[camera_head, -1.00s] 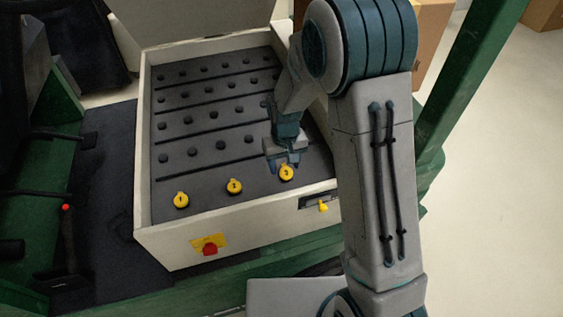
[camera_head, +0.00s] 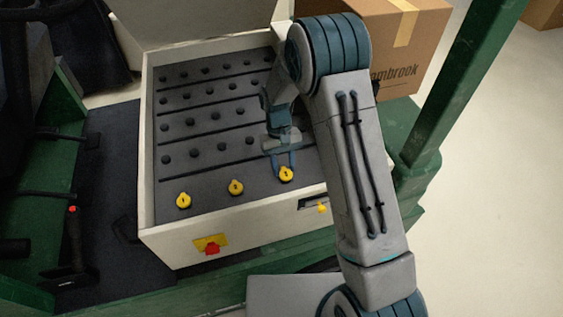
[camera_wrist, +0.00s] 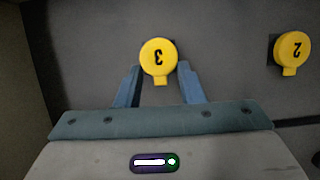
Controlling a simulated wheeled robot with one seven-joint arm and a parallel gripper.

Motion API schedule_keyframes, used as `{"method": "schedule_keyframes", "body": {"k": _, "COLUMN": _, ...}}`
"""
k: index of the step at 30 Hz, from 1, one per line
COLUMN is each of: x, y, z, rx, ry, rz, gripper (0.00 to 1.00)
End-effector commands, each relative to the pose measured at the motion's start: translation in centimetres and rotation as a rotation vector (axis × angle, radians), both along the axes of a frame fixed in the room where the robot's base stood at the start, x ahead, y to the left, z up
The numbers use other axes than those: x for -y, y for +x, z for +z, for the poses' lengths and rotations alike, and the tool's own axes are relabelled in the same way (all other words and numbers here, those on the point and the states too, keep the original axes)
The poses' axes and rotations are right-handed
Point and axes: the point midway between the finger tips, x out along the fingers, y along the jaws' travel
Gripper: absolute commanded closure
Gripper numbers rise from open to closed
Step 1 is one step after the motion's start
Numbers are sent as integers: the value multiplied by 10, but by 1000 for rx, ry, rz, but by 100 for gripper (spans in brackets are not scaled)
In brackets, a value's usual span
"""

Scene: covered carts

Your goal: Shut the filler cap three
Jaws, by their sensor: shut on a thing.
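Filler cap three (camera_head: 286,175) is a round yellow cap marked 3 on the dark panel inside the open white box, at the front right. It lies flat as far as I can see; whether it is fully closed I cannot tell. In the wrist view cap three (camera_wrist: 158,55) sits between the blue fingertips, its small tab pointing toward my palm. My gripper (camera_head: 284,164) is low over the panel, shut on cap three. It also shows in the wrist view (camera_wrist: 159,72).
Yellow caps two (camera_head: 236,188) and one (camera_head: 183,201) lie to the left. The white box (camera_head: 165,245) has a red knob (camera_head: 212,249) and a yellow tab (camera_head: 322,208) on its front. A cardboard box (camera_head: 415,50) and a green post (camera_head: 455,85) stand at right.

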Motion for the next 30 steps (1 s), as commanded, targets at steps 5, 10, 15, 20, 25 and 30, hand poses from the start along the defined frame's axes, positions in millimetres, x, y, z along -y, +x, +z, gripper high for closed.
{"method": "schedule_keyframes", "body": {"k": 5, "x": -2, "y": 1, "z": -3, "rx": -45, "ry": -10, "rz": 1, "gripper": 88}}
{"method": "schedule_keyframes", "body": {"k": 10, "x": -2, "y": 1, "z": -3, "rx": -49, "ry": -12, "rz": 0, "gripper": 88}}
{"method": "schedule_keyframes", "body": {"k": 15, "x": -2, "y": 1, "z": -3, "rx": -48, "ry": -11, "rz": 0, "gripper": 54}}
{"method": "schedule_keyframes", "body": {"k": 20, "x": -1, "y": 1, "z": -3, "rx": -47, "ry": -12, "rz": -2, "gripper": 47}}
{"method": "schedule_keyframes", "body": {"k": 25, "x": 0, "y": 2, "z": -2, "rx": -47, "ry": -12, "rz": -3, "gripper": 47}}
{"method": "schedule_keyframes", "body": {"k": 30, "x": -2, "y": 8, "z": 12, "rx": -45, "ry": -12, "rz": -3, "gripper": 47}}
